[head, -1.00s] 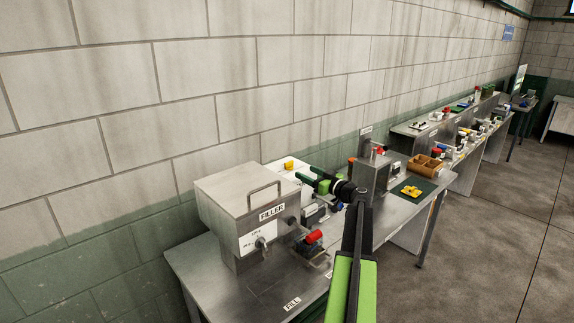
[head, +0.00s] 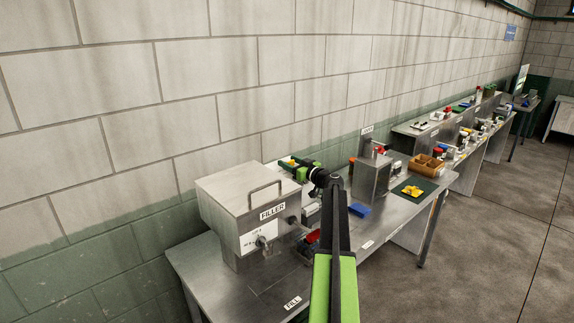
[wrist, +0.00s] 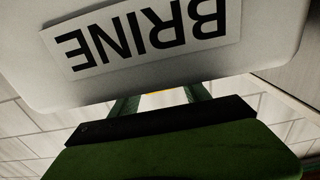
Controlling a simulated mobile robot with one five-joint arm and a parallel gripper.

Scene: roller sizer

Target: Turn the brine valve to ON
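The white brine panel fills the top of the wrist view, with its BRINE label (wrist: 140,35) upside down. A small yellow part, likely the brine valve handle (wrist: 158,92), shows as a thin strip at the panel's edge; in the head view a bit of yellow (head: 284,162) shows at my fingertips. My gripper (wrist: 161,98) has its two green fingers apart, one on each side of the yellow strip, with gaps visible. In the head view my gripper (head: 290,164) covers most of the white panel. The handle's setting and any ON mark are hidden.
The metal filler box (head: 240,212) stands just left of my gripper on the steel table (head: 392,218). A metal post unit (head: 370,178), a blue block (head: 359,210) and a wooden tray (head: 425,165) stand to the right. The block wall is close behind.

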